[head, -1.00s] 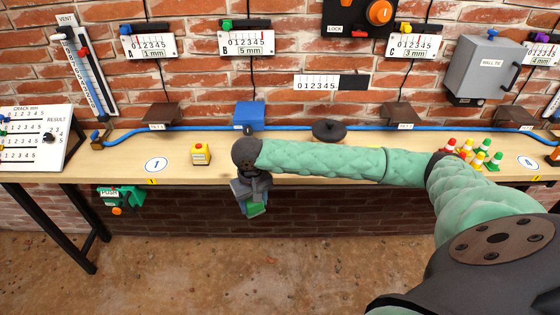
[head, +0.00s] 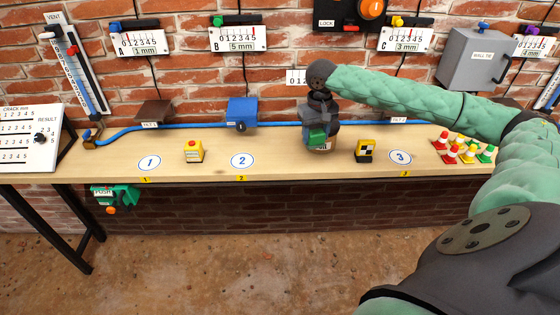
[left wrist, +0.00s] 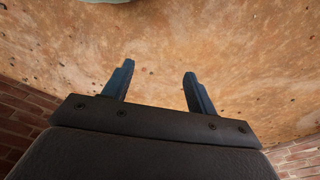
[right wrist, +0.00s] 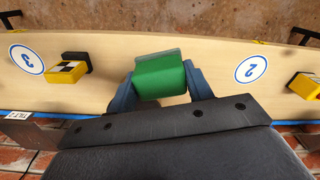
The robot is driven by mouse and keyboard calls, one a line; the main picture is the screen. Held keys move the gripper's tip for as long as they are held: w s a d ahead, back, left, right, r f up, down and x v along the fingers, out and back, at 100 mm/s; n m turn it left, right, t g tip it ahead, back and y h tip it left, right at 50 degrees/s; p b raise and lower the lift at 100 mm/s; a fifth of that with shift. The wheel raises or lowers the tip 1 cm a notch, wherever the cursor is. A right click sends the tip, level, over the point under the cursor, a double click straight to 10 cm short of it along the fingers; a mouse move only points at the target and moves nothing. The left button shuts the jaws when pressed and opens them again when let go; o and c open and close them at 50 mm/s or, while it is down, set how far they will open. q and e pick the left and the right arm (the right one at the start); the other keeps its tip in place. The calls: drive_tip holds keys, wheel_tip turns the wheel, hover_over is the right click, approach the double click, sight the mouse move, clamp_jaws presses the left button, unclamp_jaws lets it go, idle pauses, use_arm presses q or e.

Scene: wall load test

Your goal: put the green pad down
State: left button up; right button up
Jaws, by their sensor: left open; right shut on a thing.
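The green pad (head: 317,135) is held in my right gripper (head: 318,142), over the bench (head: 280,168) between the oval marks 2 (head: 242,161) and 3 (head: 400,157). In the right wrist view, the green pad (right wrist: 160,76) is a block with a grey edge, pinched between the two blue-grey fingers (right wrist: 160,92). I cannot tell whether its underside touches the bench. My left gripper (left wrist: 158,70) is open and empty above the brown floor, outside the head view.
Small coloured cones (head: 463,148) stand at the right end. A blue box (head: 242,113) and blue cable (head: 275,125) run along the back. Bench space around mark 2 is clear.

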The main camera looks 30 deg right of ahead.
drive_tip(key=shift+a+f+n, duration=0.15)
drive_tip(key=shift+a+n, duration=0.25)
drive_tip(key=shift+n, duration=0.1)
drive_tip(key=shift+w+a+f, duration=0.2)
drive_tip(key=shift+w, duration=0.2)
drive_tip(key=w+a+f+p, duration=0.1)
drive_tip(key=w+f, duration=0.1)
drive_tip(key=w, duration=0.1)
drive_tip(key=w+a+f+p, duration=0.2)
drive_tip(key=w, duration=0.1)
drive_tip(key=w+a+f+p, duration=0.1)
drive_tip(key=w+a+f, duration=0.1)
drive_tip(key=w, duration=0.1)
drive_tip(key=shift+w+f, duration=0.2)
drive_tip(key=shift+w, duration=0.1)
use_arm(q)
drive_tip(key=s+a+f+p, duration=0.1)
drive_tip(key=s+a+f, duration=0.1)
drive_tip(key=f, duration=0.4)
drive_tip(key=s+a+f+t+p, duration=0.1)
drive_tip(key=s+a+f, duration=0.1)
drive_tip(key=f, duration=0.5)
drive_tip(key=shift+a, duration=0.35)
use_arm(e)
drive_tip(key=shift+f, duration=2.1)
use_arm(q)
drive_tip(key=shift+f, duration=0.1)
